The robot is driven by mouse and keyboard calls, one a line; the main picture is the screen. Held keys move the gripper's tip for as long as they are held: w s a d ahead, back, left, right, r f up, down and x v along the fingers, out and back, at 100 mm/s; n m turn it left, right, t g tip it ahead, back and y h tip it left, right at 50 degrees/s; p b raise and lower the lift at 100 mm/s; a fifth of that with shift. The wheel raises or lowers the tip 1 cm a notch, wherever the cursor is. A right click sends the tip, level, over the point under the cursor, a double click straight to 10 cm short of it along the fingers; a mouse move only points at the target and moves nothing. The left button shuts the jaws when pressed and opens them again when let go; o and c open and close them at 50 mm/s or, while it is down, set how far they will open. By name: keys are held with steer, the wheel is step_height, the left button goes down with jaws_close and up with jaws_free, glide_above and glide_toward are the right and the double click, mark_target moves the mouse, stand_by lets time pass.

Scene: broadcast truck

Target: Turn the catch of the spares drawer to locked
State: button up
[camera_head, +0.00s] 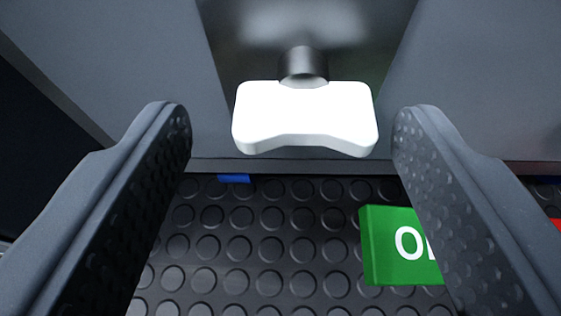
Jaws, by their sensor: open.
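A white catch handle (304,117) sits on a short metal stem (304,67) in front of a dark glossy plate (375,45). The handle is wide and lies crosswise in the camera view. My gripper (291,130) is open, one finger to the left of the handle and one to the right. There is a gap on both sides, and neither finger appears to touch it. No marking for locked or unlocked shows.
Grey panels (150,55) flank the plate. Below is a black studded rubber surface (255,255). A green block with white lettering (385,250) is partly hidden by the right finger. A small blue piece (234,178) and a red edge (556,228) also show.

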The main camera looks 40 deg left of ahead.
steer(key=shift+s+d+r, duration=0.1)
steer(key=shift+d+r, duration=0.05)
steer(key=shift+d, duration=0.05)
steer(key=p+v, duration=0.4)
steer(key=v, duration=0.9)
steer(key=shift+s, duration=0.3)
